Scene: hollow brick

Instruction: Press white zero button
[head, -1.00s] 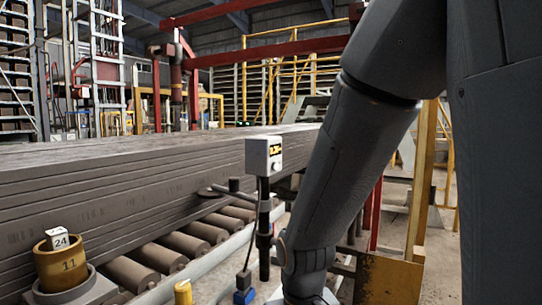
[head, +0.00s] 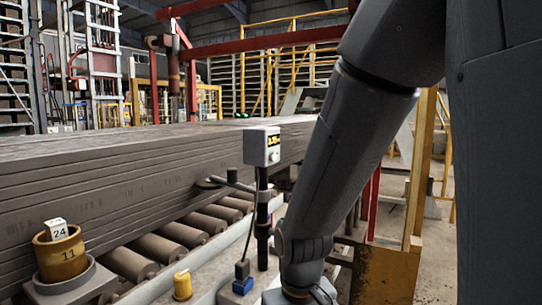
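A small white box (head: 256,147) with a lit yellow display stands on a black post beside the roller conveyor, in the middle of the head view. A pale round button (head: 275,157) shows on its face below the display. Any zero marking is too small to read. My dark grey arm comes down from the upper right, to the right of the box and apart from it in the picture. My gripper is not in view; the arm runs out of the bottom edge.
A roller conveyor (head: 185,236) runs beside a long stack of grey slabs (head: 110,180). A yellow cup marked 11 (head: 60,262) holds a white block marked 24 (head: 57,229). A yellow knob (head: 182,286) and a blue-based switch (head: 242,285) stand in front. A yellow frame is at right.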

